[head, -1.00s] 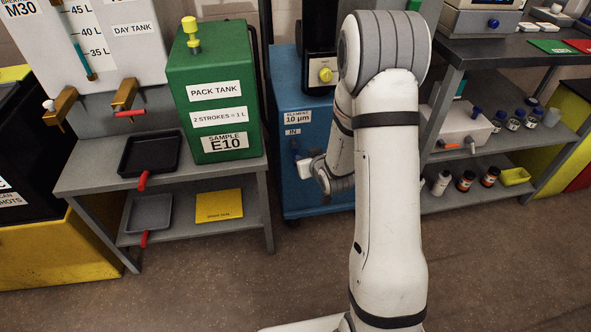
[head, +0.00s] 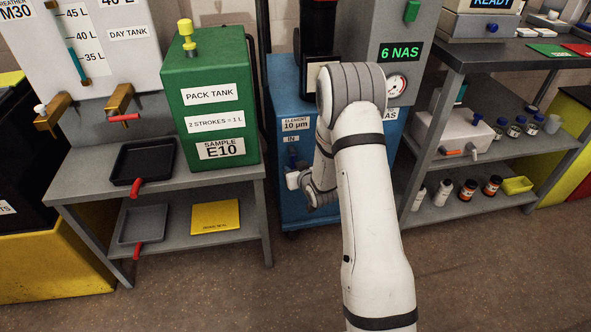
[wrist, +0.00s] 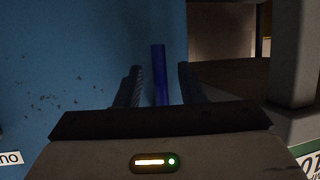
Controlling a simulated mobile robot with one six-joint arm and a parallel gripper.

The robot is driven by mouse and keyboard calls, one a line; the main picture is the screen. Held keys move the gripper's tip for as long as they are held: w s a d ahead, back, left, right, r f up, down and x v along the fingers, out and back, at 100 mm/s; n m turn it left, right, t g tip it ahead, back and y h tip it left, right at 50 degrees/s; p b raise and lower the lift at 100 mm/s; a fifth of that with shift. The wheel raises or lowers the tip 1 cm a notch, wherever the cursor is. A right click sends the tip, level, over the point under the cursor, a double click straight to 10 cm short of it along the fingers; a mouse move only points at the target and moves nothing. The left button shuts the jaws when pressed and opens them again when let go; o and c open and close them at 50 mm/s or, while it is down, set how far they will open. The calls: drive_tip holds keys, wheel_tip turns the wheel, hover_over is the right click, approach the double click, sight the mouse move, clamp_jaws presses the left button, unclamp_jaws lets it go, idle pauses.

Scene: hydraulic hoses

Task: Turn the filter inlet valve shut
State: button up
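The blue filter cabinet (head: 287,95) stands behind my arm, with an "ELEMENT 10 µm" label and an "IN" label (head: 291,139) on its front. A small blue lever (head: 292,158) shows just below the "IN" label, partly covered by my gripper. In the wrist view a blue lever (wrist: 160,75) stands upright between the two fingers. My gripper (wrist: 160,67) is open around it, with a gap visible on each side. In the head view my fingertips are hard to make out, and my arm covers part of the cabinet front.
A green pack tank (head: 212,95) and a grey shelf bench (head: 255,170) stand left of the cabinet. A gauge (head: 397,86) and "6 NAS" display (head: 400,52) sit right of my arm. A grey rack (head: 530,140) with bottles is further right. The floor in front is clear.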

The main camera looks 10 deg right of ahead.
clamp_jaws()
idle(0.3)
drive_tip(key=shift+d, duration=0.15)
